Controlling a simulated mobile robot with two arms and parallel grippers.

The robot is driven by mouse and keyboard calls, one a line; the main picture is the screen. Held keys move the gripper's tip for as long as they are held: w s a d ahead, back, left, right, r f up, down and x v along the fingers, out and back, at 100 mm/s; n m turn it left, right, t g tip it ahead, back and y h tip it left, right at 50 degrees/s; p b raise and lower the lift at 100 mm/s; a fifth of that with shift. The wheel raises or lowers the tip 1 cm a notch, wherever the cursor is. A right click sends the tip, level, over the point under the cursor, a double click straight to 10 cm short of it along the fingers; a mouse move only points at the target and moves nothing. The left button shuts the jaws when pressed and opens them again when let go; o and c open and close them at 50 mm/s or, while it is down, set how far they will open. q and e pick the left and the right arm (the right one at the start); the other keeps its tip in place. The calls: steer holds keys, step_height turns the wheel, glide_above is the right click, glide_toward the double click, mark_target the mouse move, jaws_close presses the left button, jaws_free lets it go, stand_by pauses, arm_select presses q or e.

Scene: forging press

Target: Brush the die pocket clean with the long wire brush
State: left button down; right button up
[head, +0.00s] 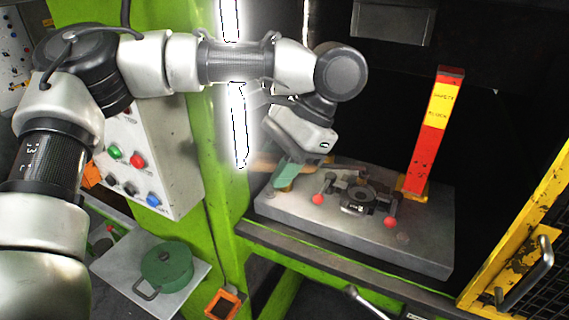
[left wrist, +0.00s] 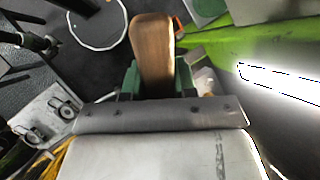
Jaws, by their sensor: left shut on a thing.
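My left gripper (head: 286,177) reaches in over the left rear of the grey die plate (head: 420,245). Its green fingers are shut on the wooden handle (head: 263,163) of the wire brush. In the left wrist view the handle (left wrist: 152,52) sticks out between the fingers. In the head view a thin dark part, seemingly the brush's far end, runs right from the gripper towards the round die (head: 360,197); its bristles are hard to make out. The die pocket's inside is too small to judge. I cannot tell whether the brush touches it. My right gripper is not in view.
Two red-knobbed levers (head: 318,198) flank the die. A red and yellow safety block (head: 434,135) stands upright at the plate's back right. A green press column and bright light strip (head: 239,130) stand left. A green lidded pot (head: 167,268) sits on a side shelf.

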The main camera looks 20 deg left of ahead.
arm_select(q)
steer(key=s+a+r, duration=0.1)
steer(key=s+a, duration=0.3)
steer(key=s, duration=0.4)
steer(key=s+a+r, duration=0.1)
steer(key=s+a, duration=0.3)
steer(key=s, duration=0.5)
steer(key=shift+w+d, duration=0.1)
stand_by(0.8)
